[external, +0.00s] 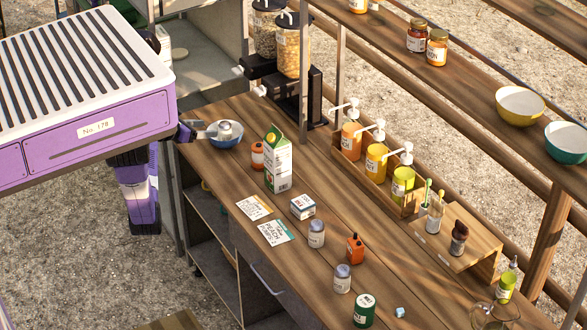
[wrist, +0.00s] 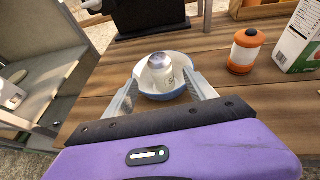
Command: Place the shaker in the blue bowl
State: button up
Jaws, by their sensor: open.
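The blue bowl (external: 222,144) sits at the far left end of the wooden counter. It also shows in the wrist view (wrist: 178,97), with a pale inside. A white shaker with a grey lid (wrist: 160,70) stands in the bowl, roughly upright; in the external view its top part (external: 225,129) shows above the rim. My gripper (wrist: 162,80) is open, with one finger on each side of the shaker and bowl. I cannot tell whether either finger touches them. In the external view my gripper (external: 198,129) reaches the bowl from the left, partly hidden by my purple body.
A cereal dispenser (external: 290,80) stands behind. Two similar grey-lidded shakers (external: 316,234) (external: 342,279) stand farther along the counter. Cards (external: 276,232) lie flat near the front edge.

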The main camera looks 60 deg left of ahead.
jog(key=d+r+n+t+h, duration=0.25)
jog(key=d+n+t, duration=0.2)
jog(key=d, duration=1.15)
jog(key=d+r+n+t+h, duration=0.25)
jog(key=d+n, duration=0.25)
jog(key=d, duration=1.2)
jog(key=s+d+r+n+y, duration=0.2)
jog(key=s+d+n+y, duration=0.2)
jog(key=s+d+n, duration=0.6)
jog(key=s+f+n+g, duration=0.2)
jog(key=s+n, duration=0.5)
jog(key=s+f+n+g+h, duration=0.1)
jog(key=s+f+n+g, duration=0.1)
jog(key=s+n, duration=0.5)
jog(key=shift+s+d+f+n+g, duration=0.15)
jog(key=shift+s+d+n+g, duration=0.2)
jog(key=shift+s+g, duration=0.25)
